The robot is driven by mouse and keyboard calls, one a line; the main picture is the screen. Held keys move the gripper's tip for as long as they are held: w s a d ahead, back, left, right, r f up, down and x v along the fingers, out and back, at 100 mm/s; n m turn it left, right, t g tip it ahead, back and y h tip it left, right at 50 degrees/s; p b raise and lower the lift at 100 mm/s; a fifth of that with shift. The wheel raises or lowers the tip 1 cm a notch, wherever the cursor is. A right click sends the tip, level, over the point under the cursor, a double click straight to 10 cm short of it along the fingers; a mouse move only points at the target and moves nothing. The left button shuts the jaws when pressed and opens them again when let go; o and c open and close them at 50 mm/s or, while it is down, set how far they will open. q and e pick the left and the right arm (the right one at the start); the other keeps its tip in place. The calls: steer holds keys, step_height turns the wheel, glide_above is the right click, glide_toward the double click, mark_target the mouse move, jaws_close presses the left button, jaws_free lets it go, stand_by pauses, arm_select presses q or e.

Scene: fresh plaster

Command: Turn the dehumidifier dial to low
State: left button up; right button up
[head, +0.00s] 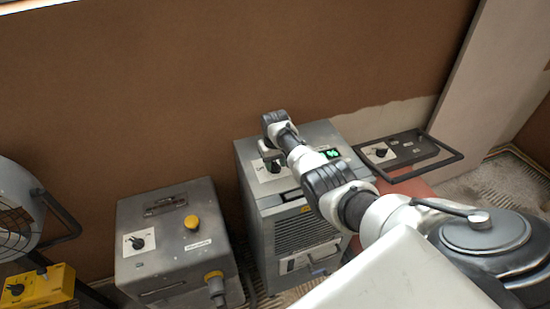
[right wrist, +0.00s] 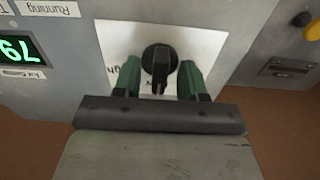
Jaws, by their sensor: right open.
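The dehumidifier (head: 312,235) is the grey metal box in the middle of the head view, with a lit green display (head: 331,153) on its top. In the right wrist view its black dial (right wrist: 160,58) sits on a white label plate (right wrist: 205,45). The plate's lettering is mostly hidden and appears upside down, so I cannot read the dial's setting. My right gripper (right wrist: 158,80) is open, with one green fingertip on each side of the dial. I cannot tell whether they touch it. In the head view my right gripper (head: 272,158) partly covers the dial's corner.
A grey box (head: 170,255) with its own dial and yellow knob stands to the left. Another dialled panel (head: 405,150) with a black handle is at the right. A fan (head: 18,205) and yellow control box (head: 38,287) are far left. A brown wall (head: 150,90) stands close behind.

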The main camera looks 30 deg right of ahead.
mark_target(275, 163)
step_height(275, 163, up, 11)
stand_by(0.5)
steer(key=shift+f, duration=0.15)
